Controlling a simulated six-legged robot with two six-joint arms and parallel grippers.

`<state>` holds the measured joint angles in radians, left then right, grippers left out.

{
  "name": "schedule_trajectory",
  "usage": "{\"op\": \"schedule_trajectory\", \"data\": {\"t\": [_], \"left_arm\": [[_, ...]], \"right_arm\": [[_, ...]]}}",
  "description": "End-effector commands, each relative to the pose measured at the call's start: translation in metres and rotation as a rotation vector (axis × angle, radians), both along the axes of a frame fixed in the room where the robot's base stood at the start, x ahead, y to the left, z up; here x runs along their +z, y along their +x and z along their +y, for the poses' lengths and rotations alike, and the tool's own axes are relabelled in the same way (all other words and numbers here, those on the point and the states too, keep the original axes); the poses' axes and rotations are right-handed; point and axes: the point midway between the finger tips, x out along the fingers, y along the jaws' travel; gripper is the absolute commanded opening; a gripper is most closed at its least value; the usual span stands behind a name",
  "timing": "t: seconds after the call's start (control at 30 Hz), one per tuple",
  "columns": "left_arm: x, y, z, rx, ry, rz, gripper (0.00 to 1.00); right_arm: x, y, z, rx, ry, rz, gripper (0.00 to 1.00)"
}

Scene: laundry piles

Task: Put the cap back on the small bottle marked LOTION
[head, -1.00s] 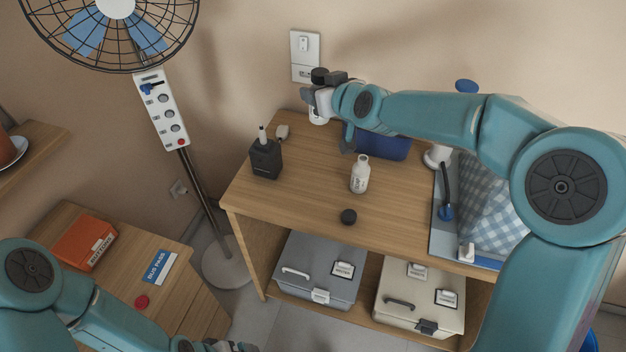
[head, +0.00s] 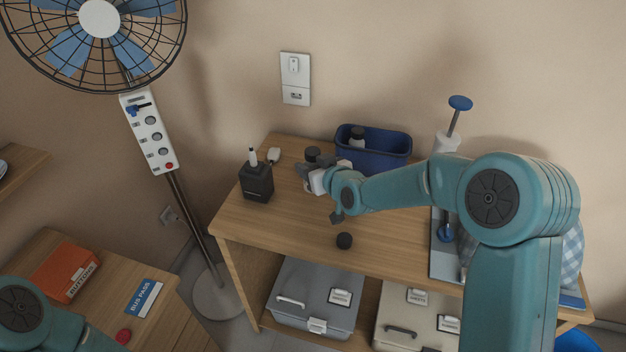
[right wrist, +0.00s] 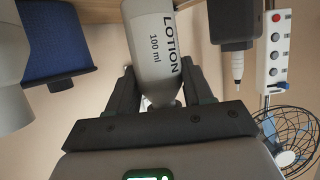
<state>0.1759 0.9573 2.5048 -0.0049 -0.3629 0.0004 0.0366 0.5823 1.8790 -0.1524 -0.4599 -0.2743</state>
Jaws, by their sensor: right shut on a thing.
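A small white bottle marked LOTION (right wrist: 157,45) shows between the fingers of my right gripper in the right wrist view, which is upside down. My right gripper (head: 308,174) is shut on this bottle, near its neck, over the table's back left. A dark round top (head: 312,153) shows just above the gripper; I cannot tell whether it is this bottle's cap. A loose black cap (head: 344,241) lies on the table in front of my right wrist. My left gripper is out of view.
A blue bin (head: 385,148) holding a dark-capped bottle stands at the back right. A fan (head: 98,20) stands at left. The wooden table (head: 270,225) is clear at front left.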

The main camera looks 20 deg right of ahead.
Motion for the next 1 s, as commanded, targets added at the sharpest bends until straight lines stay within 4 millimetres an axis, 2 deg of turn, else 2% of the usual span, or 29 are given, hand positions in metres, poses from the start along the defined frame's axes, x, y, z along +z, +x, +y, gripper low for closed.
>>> {"op": "schedule_trajectory", "data": {"t": [0.33,0.5,0.63,1.0], "left_arm": [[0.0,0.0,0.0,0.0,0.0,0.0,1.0],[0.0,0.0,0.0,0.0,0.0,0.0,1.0],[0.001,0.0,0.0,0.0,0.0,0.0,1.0],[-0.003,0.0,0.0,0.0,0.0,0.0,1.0]], "right_arm": [[-0.004,0.0,0.0,0.0,-0.001,-0.001,0.0],[-0.03,0.0,0.0,0.0,0.0,0.003,0.0],[-0.043,0.0,0.0,0.0,-0.001,-0.001,0.0],[-0.047,0.0,0.0,0.0,-0.001,-0.002,0.0]]}}
